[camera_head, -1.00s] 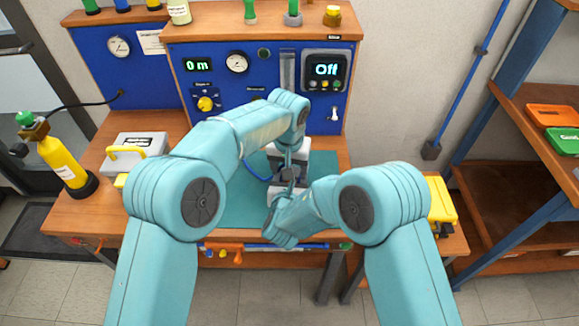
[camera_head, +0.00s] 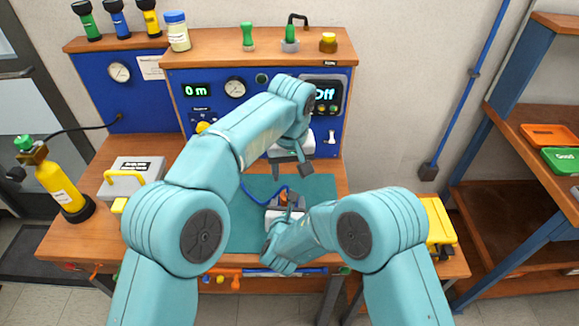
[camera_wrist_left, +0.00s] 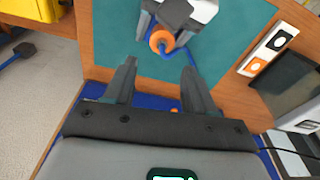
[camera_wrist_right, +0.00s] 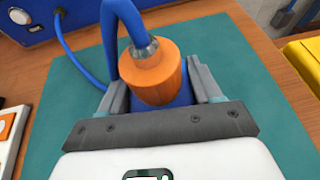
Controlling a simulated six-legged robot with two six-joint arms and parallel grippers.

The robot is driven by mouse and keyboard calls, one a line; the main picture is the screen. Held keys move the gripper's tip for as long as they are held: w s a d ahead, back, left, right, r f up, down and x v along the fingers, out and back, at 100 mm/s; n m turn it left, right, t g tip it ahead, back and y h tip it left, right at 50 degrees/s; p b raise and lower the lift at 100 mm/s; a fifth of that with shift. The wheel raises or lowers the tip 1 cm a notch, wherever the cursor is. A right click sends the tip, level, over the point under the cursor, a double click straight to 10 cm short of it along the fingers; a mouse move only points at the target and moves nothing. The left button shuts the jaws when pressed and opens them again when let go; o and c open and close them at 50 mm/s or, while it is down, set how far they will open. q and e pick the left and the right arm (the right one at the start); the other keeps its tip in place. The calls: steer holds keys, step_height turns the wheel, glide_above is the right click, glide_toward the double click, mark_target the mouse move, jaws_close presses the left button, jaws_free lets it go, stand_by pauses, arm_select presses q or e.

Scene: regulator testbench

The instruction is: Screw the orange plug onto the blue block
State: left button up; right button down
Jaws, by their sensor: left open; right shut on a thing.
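The orange plug (camera_wrist_right: 155,76) sits at the top of the blue block (camera_wrist_right: 183,98) in the right wrist view, with a metal collar and a blue hose above it. I cannot tell how tightly it is seated. My right gripper (camera_wrist_right: 160,92) is shut on the blue block, one finger on each side. In the head view the plug (camera_head: 284,198) shows small by my right gripper (camera_head: 284,207). My left gripper (camera_head: 291,170) is open and empty, apart from the plug and above it. The left wrist view shows the plug (camera_wrist_left: 161,41) beyond the open fingers (camera_wrist_left: 160,78).
The teal mat (camera_head: 240,235) covers the middle of the wooden bench. The blue test panel (camera_head: 180,85) stands behind. A yellow cylinder (camera_head: 62,187) and a grey box (camera_head: 135,172) are at left, a yellow case (camera_head: 438,222) at right. The blue hose (camera_wrist_right: 118,25) loops above the plug.

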arm_select(q)
steer(key=r+n, duration=0.3)
steer(key=shift+s+d+r, duration=0.15)
steer(key=shift+s, duration=0.25)
glide_above(279, 203)
steer(key=d, duration=0.2)
steer(key=f, duration=1.2)
steer(key=shift+s+d, duration=0.15)
steer(key=shift+d, duration=0.05)
steer(key=c, duration=0.9)
steer(key=m, duration=0.6)
steer(key=shift+c, duration=0.2)
steer(key=m, duration=0.4)
steer(key=shift+h, duration=0.4)
